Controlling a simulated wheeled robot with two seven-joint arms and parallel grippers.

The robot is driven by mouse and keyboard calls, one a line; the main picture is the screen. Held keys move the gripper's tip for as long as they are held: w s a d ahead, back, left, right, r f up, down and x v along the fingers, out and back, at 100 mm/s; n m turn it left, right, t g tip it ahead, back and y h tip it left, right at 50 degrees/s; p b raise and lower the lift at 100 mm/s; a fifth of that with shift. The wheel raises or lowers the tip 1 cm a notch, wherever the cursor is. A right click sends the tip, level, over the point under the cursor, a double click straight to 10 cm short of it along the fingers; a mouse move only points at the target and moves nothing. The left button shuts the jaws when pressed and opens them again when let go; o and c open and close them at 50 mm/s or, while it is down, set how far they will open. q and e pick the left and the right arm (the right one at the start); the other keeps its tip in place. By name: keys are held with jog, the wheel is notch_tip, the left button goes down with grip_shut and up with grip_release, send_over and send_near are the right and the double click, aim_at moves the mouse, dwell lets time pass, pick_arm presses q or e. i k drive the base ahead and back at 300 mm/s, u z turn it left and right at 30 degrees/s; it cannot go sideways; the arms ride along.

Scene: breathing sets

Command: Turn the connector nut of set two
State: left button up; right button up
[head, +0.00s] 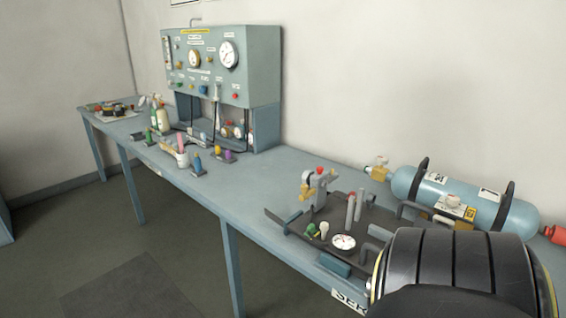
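In the head view, a blue cylinder (482,199) with black straps lies on the bench at right, by the wall. A valve piece with a yellow body (377,172) is beside its left end, and a red fitting (556,235) is beside its right end. In front, a dark tray (290,227) holds a white-faced gauge (343,242), green and cream knobs, grey upright cylinders (354,208) and a grey fitting with a red top (318,184). I cannot tell which part is the connector nut of set two. Neither gripper shows.
The blue bench (240,188) runs from lower right to far left along the wall. A gauge panel (222,68) stands on it, with bottles (163,118) and small coloured items nearby. A dark ribbed part of mine covers the lower right corner. Floor at lower left is clear.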

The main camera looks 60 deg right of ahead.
aim_at(306, 176)
jog(key=z, duration=0.7)
jog(key=i, duration=1.25)
jog(key=z, duration=1.25)
